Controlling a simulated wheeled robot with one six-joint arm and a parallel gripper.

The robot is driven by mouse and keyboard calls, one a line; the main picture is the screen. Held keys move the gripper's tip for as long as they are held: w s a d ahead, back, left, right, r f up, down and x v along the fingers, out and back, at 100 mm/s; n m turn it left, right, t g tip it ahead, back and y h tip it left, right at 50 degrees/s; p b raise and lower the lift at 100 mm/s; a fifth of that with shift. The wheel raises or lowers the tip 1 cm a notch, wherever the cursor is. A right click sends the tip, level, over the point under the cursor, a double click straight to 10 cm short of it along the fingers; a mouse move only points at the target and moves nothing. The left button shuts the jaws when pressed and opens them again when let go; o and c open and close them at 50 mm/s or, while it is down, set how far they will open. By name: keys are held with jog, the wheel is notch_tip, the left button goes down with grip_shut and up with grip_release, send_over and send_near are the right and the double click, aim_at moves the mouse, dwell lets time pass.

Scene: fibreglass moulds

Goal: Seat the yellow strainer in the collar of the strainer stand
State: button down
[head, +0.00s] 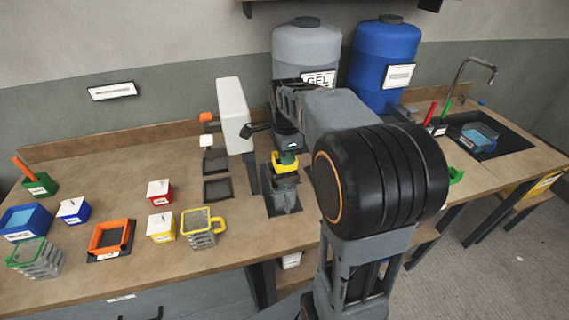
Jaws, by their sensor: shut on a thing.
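The yellow strainer (279,168) is a small yellow piece at the tip of my gripper (287,156). My gripper points down and is shut on it; the fingers are small and partly hidden, with a bit of green showing between them. The grey strainer stand (283,199) stands on a dark square base on the bench, directly below. The strainer appears right at the top of the stand. I cannot tell whether it sits inside the collar or is held just above it.
A white upright panel (235,115) stands close left of my gripper. A grey GEL drum (307,52) and a blue drum (384,60) stand behind. A yellow-rimmed mesh basket (203,235), lidded boxes and an orange frame (110,238) occupy the left bench. A sink (520,138) is at right.

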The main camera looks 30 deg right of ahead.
jog(key=f, duration=0.1)
jog(key=w+f, duration=0.1)
jog(key=shift+a+f, duration=0.1)
jog(key=shift+f, duration=0.3)
jog(key=shift+s+f, duration=0.1)
jog(key=shift+f, duration=0.55)
jog(key=shift+f, duration=0.2)
jog(key=c, duration=1.2)
grip_release()
